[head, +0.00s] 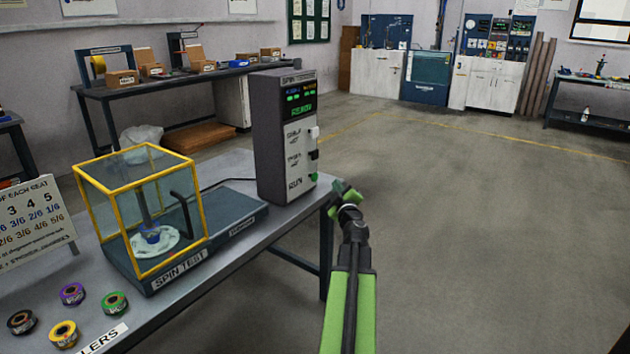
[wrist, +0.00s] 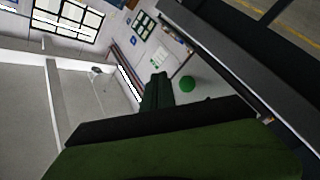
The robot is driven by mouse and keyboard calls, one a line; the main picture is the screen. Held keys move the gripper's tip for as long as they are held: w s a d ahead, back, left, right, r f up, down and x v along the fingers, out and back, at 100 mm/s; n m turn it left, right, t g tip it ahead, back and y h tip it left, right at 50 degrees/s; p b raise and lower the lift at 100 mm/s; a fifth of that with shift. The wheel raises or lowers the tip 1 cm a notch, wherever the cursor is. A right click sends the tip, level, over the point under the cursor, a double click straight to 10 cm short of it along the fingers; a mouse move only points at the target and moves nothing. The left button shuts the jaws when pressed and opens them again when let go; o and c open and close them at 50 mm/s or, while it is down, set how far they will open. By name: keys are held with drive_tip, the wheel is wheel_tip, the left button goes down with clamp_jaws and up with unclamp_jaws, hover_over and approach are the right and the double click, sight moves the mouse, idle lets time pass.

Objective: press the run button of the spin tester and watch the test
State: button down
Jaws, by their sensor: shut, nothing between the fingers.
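The spin tester's clear box with a yellow frame (head: 204,215) stands on a dark base marked SPIN TEST on the bench, with a blue piece on a white disc inside. Its tall dark control box (head: 270,135) stands behind and to the right, with lit green displays and a RUN label. A green button (head: 313,177) sits on its right edge beside RUN. My gripper (head: 345,190) is shut and empty, just right of the button and apparently apart from it. In the tilted wrist view, a round green thing (wrist: 187,84), perhaps the button, is near my dark green fingers (wrist: 157,92).
Several coloured rollers (head: 72,293) lie at the bench's front left, beside a number sign (head: 35,222). The bench (head: 235,258) ends close to the control box. The floor (head: 480,220) on the right is clear. A table with cardboard boxes (head: 122,78) is behind.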

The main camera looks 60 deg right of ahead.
sight(314, 177)
drive_tip(key=shift+w, duration=2.55)
drive_tip(key=shift+w, duration=0.4)
